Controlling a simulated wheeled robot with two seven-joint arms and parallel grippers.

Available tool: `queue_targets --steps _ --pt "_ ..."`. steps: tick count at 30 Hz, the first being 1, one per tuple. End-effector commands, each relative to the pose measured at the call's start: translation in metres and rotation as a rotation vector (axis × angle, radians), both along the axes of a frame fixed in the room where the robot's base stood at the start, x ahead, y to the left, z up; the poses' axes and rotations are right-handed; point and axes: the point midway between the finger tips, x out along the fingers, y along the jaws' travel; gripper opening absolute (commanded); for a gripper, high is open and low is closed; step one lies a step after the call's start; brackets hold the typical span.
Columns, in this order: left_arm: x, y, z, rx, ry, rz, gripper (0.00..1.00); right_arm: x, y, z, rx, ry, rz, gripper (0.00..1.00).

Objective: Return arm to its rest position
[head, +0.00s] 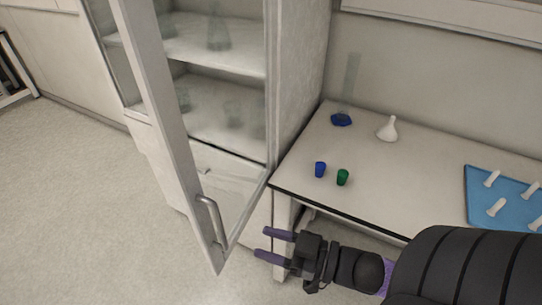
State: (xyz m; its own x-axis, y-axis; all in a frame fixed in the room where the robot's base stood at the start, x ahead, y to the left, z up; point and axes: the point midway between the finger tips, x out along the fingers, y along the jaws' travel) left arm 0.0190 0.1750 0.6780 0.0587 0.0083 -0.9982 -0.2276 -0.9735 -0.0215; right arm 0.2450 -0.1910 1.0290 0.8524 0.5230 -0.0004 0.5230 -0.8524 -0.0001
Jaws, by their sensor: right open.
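My right gripper (270,245) reaches in from the lower right of the head view. Its two purple fingers are apart with nothing between them, and they point left. It is in front of the bench's near edge, to the right of the cabinet door handle (212,222) and apart from it. The glass cabinet door (170,130) stands swung open toward me. My right arm (450,268) covers the lower right of the picture. My left gripper is out of view.
The bench (400,190) holds a blue cup (320,169), a green cup (342,177), a white funnel (388,129), a cylinder with a blue base (341,119) and a blue mat (482,210) with several white pieces. Faint glassware stands on the cabinet shelves (215,45). Floor at left is clear.

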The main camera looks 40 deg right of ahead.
Motion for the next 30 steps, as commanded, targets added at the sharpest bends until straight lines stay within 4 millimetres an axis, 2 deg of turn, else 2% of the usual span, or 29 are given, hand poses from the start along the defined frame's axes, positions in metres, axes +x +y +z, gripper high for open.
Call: queue_targets --steps 12,14,15,17,20,21,23,24,27,30 --pt "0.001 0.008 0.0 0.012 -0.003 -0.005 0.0 -0.002 -0.001 0.0 0.001 -0.001 0.0 0.49" --pt "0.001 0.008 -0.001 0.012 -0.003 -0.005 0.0 -0.001 -0.004 -0.006 -0.008 0.011 -0.014 0.49" --pt "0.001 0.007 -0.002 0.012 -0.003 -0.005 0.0 0.0 -0.009 -0.019 -0.024 0.036 -0.044 0.49" --pt "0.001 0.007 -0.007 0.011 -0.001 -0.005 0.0 0.001 -0.024 -0.054 -0.071 0.106 -0.122 0.49" --pt "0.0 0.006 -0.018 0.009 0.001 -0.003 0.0 -0.014 -0.054 -0.148 -0.189 0.327 -0.298 0.49" --pt "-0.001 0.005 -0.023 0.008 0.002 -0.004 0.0 -0.027 -0.062 -0.189 -0.239 0.44 -0.357 0.49" --pt "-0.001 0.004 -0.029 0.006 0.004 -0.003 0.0 -0.055 -0.065 -0.248 -0.313 0.62 -0.416 0.49" --pt "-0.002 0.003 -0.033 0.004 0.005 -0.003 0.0 -0.077 -0.061 -0.283 -0.36 0.742 -0.436 0.49" --pt "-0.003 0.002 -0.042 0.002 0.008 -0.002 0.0 -0.138 -0.038 -0.35 -0.462 1.03 -0.42 0.49" --pt "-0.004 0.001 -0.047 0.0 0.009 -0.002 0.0 -0.189 -0.01 -0.385 -0.538 1.248 -0.353 0.49"
